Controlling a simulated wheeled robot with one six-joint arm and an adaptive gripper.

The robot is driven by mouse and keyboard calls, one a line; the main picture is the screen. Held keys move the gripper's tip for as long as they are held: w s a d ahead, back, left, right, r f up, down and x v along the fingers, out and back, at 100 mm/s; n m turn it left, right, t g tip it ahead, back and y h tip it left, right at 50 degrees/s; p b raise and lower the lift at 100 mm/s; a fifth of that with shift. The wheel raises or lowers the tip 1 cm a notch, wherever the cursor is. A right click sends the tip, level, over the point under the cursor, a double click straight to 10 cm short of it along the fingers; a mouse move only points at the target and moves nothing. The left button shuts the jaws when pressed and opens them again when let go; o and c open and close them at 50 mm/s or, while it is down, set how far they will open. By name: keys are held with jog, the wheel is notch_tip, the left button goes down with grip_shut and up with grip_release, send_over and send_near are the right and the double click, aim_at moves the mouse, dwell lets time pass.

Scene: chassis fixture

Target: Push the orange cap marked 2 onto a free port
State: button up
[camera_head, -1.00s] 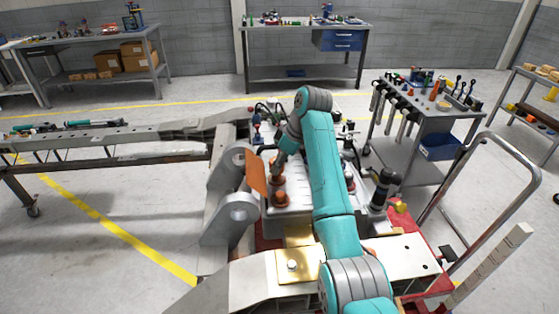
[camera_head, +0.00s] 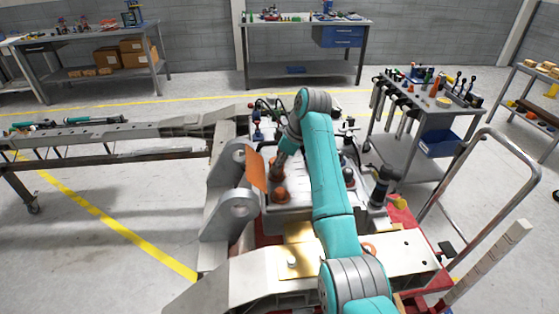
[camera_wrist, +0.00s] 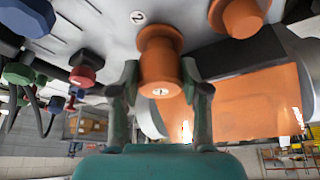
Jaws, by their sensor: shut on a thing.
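My gripper (camera_wrist: 161,78) is shut on an orange cap (camera_wrist: 160,62) in the wrist view, one finger on each side of it. A small round mark shows on the cap's near end and looks like a 2. The cap's far end is at or close to the pale panel (camera_wrist: 100,22); I cannot tell whether it is seated. A second orange cap (camera_wrist: 240,14) sits on the panel to the right, and it also shows in the head view (camera_head: 279,195). A round label (camera_wrist: 137,17) is on the panel beside the held cap. In the head view my gripper (camera_head: 277,172) is partly hidden.
An orange plate (camera_wrist: 250,102) stands close to the right finger. Blue, red and green fittings (camera_wrist: 82,76) with cables are at the left of the wrist view. Grey chassis brackets (camera_head: 238,207) stand left of the panel. A tool cart (camera_head: 425,105) is at the right.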

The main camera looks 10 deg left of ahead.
jog(key=shift+f, duration=0.45)
jog(key=shift+f, duration=0.5)
dwell(0.3)
jog(key=o, duration=0.9)
jog(key=shift+r, duration=0.1)
jog(key=shift+r, duration=2.9)
